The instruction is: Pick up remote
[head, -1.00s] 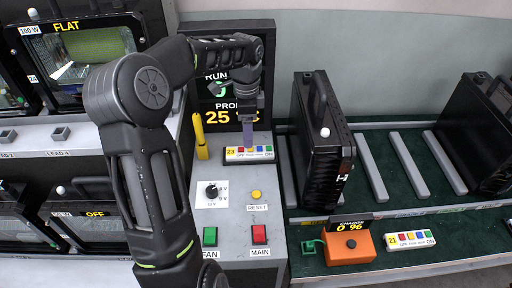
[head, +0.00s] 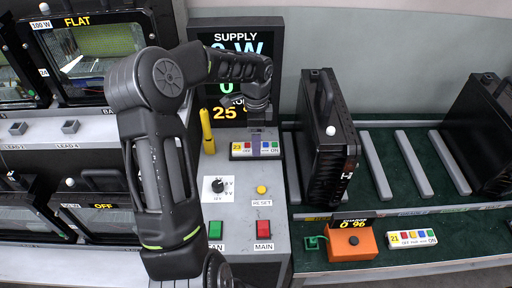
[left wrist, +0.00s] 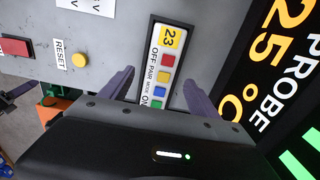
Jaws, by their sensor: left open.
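A white remote (head: 243,149) marked 23, with red, yellow, blue and green buttons, lies on the grey bench panel just in front of the dark display. It also shows in the left wrist view (left wrist: 163,62). My left gripper (head: 257,138) points down at the remote from above. In the left wrist view its purple fingers (left wrist: 160,84) are apart, one on each side of the remote, with visible gaps. The remote's lower end is hidden behind the gripper body there. A second remote (head: 412,239), marked 21, lies on the green shelf at the right.
A yellow upright piece (head: 207,131) stands close left of the remote. The display (head: 238,35) rises behind it. The knob (head: 218,186), the reset button (head: 262,190) and the green and red switches are in front. A black housing (head: 328,145) stands to the right.

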